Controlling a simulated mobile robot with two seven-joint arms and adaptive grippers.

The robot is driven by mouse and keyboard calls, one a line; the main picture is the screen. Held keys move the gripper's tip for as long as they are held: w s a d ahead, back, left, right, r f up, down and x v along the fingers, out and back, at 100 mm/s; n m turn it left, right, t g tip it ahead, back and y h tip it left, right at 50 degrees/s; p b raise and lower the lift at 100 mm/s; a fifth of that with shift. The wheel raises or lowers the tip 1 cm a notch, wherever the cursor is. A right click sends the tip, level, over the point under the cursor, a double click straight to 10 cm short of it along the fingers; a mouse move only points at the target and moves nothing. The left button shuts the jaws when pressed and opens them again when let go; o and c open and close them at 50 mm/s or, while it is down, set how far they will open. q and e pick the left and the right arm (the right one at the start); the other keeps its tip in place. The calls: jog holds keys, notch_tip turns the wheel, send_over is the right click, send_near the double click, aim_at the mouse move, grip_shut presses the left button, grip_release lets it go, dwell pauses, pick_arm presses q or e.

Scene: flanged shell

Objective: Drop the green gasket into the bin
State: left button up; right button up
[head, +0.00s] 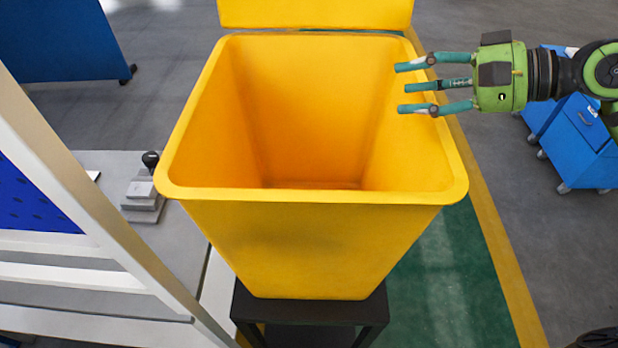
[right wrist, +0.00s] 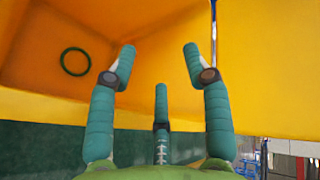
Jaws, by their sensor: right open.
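The yellow bin (head: 320,245) stands open in the middle of the head view. The green gasket (right wrist: 75,62) is a thin dark green ring inside the bin, seen at the upper left of the right wrist view. I cannot tell whether it touches the bin's floor or a wall, and it does not show in the head view. My right gripper (head: 400,88) is at the bin's right rim, its fingers pointing left over the opening. Its fingers are spread and empty, and the gasket is apart from them in the right wrist view (right wrist: 160,70). My left gripper is out of view.
The bin stands on a black stand (head: 312,315). Its yellow lid (head: 315,13) rises behind the opening. A white-framed structure (head: 95,190) and a grey surface are close on the left. Blue cabinets (head: 580,135) stand at the right, beyond a yellow floor line.

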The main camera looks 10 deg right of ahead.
jog(key=shift+v, duration=1.8)
